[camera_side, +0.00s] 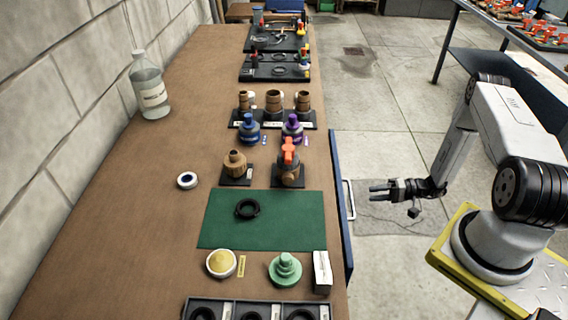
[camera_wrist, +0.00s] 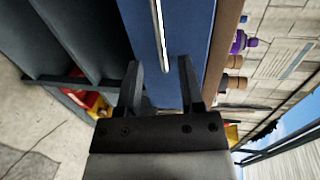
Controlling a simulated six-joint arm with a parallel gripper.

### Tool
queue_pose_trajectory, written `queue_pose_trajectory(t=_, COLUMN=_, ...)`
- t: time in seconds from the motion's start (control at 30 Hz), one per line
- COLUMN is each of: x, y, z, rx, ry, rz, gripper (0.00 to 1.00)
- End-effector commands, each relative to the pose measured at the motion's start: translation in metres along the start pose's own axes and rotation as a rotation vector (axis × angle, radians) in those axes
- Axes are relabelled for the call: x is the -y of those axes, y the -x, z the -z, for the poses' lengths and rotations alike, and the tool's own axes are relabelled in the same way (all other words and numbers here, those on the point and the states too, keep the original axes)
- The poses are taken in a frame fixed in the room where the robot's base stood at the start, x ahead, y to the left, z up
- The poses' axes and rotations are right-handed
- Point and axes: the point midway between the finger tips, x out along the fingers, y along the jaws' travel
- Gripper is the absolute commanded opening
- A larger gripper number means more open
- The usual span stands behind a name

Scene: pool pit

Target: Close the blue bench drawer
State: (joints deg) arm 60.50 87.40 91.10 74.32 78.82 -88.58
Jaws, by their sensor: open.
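The blue drawer front (camera_side: 338,190) runs along the right side of the wooden bench, with a pale bar handle (camera_side: 350,200) on its outer face. How far the drawer stands out from the bench is hard to tell. In the wrist view the blue front (camera_wrist: 195,35) fills the upper middle, and the handle (camera_wrist: 160,35) comes down between my fingers. My gripper (camera_side: 372,190) is open and empty, to the right of the handle with a small gap in the side view. Its fingers also show in the wrist view (camera_wrist: 160,70), on either side of the handle's end.
The bench top (camera_side: 150,190) holds a green mat (camera_side: 225,220) with a black ring, several fittings, and a clear bottle (camera_side: 150,85) by the block wall. A metal table (camera_side: 480,65) stands at the far right.

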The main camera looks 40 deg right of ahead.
Motion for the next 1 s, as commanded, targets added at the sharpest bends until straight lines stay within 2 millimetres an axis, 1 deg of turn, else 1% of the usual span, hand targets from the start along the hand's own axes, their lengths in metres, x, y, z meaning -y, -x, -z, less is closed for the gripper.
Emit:
queue_pose_trajectory(t=0.17, x=0.0, y=-0.005, z=0.0, rx=0.002, ry=-0.001, rz=-0.001, gripper=0.49)
queue_pose_trajectory(t=0.27, x=0.0, y=-0.012, z=-0.001, rx=0.005, ry=-0.002, rz=-0.001, gripper=0.49)
queue_pose_trajectory(t=0.7, x=0.0, y=-0.059, z=-0.001, rx=0.006, ry=-0.002, rz=-0.002, gripper=0.49)
queue_pose_trajectory(t=0.83, x=0.0, y=-0.07, z=-0.001, rx=0.005, ry=-0.002, rz=-0.002, gripper=0.49)
queue_pose_trajectory(t=1.0, x=0.0, y=-0.077, z=-0.001, rx=0.004, ry=-0.002, rz=-0.002, gripper=0.49)
